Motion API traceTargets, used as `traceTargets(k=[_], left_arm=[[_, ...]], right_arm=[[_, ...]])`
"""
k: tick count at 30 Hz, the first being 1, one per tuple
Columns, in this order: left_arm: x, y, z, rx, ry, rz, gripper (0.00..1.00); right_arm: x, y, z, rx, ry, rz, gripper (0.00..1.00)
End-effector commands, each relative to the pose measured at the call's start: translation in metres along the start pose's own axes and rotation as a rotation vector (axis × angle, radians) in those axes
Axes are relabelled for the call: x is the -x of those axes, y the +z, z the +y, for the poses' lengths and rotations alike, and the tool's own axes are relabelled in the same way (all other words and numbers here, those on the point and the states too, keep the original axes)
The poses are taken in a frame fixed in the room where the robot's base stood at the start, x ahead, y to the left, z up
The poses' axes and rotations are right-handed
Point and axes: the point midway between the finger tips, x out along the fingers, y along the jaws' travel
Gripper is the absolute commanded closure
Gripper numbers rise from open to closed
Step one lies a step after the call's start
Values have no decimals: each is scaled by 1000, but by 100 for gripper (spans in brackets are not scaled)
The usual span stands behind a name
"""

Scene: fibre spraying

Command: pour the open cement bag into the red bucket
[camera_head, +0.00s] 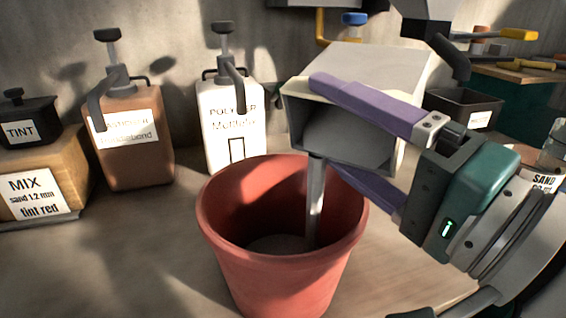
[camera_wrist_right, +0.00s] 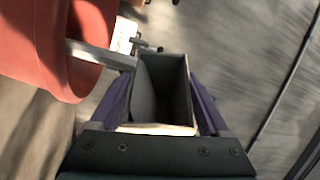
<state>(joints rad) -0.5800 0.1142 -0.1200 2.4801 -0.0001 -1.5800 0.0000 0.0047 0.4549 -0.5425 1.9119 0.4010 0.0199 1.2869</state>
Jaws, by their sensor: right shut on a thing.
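The open cement bag (camera_head: 375,68) is a pale, box-shaped bag, tilted with its mouth facing down and left above the red bucket (camera_head: 285,275). Grey cement (camera_head: 345,142) shows inside the mouth. A narrow grey column (camera_head: 315,195) runs from the mouth's lower edge down into the bucket, where grey material covers the bottom. My right gripper (camera_head: 330,125) is shut on the bag, its purple fingers along two opposite sides. The right wrist view shows the bag's mouth (camera_wrist_right: 163,90) between the fingers and the bucket (camera_wrist_right: 45,40) at upper left. My left gripper is out of view.
A brown pump container (camera_head: 135,165) and a white pump container (camera_head: 230,100) stand behind the bucket. A MIX bag (camera_head: 70,170) and TINT box (camera_head: 30,120) are at left. A dark bin (camera_head: 465,105) and SAND jar (camera_head: 548,180) are at right. Bench front left is clear.

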Motion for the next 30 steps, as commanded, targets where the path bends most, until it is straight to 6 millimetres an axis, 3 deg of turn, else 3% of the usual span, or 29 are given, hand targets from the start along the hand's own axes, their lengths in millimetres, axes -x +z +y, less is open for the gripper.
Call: traceTargets(k=[30], left_arm=[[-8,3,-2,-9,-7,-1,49]], right_arm=[[1,3,-1,106,-46,1,100]])
